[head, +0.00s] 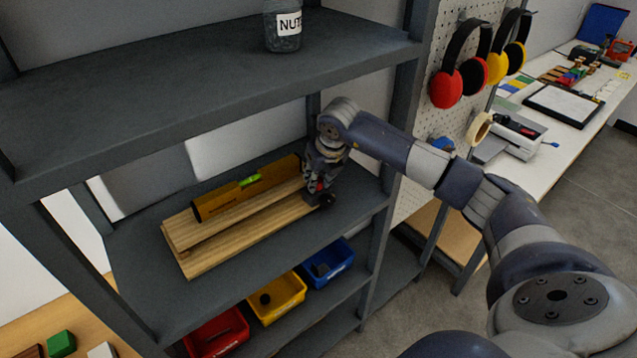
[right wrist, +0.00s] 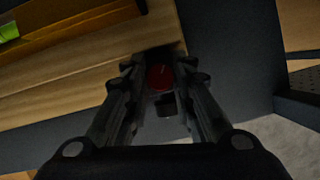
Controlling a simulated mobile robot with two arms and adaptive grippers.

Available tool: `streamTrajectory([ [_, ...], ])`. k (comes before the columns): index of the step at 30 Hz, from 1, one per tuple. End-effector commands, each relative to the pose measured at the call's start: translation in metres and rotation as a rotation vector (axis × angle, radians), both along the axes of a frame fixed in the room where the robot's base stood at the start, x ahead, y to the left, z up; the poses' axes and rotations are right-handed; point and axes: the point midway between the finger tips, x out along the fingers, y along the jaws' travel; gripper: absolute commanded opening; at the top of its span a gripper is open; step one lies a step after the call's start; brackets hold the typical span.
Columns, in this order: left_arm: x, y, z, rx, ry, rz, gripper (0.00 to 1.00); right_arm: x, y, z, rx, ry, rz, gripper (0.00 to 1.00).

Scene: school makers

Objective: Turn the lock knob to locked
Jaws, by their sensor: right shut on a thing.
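The lock knob (right wrist: 161,77) is a small red disc with a pale mark, seen between my fingers at the end of the wooden boards in the right wrist view. A dark block shows just below it. My right gripper (right wrist: 159,82) is shut on the knob, one finger on each side. In the head view, my right gripper (head: 317,190) is at the right end of the boards on the middle shelf and hides most of the knob. The mark's direction is too small to read surely. My left gripper is not in view.
Wooden boards (head: 230,234) and a yellow level (head: 215,205) lie on the middle shelf (head: 140,270). The upper shelf (head: 180,110) is close above, with a jar (head: 283,30). Red (head: 215,333), yellow (head: 278,297) and blue (head: 328,262) bins sit below. A rack post (head: 385,180) stands beside my arm.

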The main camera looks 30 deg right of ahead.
Motion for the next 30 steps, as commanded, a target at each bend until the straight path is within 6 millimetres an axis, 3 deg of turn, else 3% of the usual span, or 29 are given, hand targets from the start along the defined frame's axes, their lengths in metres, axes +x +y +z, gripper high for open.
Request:
streamTrajectory([
  [15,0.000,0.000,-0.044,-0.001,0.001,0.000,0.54,0.002,0.003,-0.002,0.000,-0.003,-0.490,0.00],
  [30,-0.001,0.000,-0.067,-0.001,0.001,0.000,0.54,0.003,0.005,0.000,0.000,-0.002,-0.868,0.00],
])
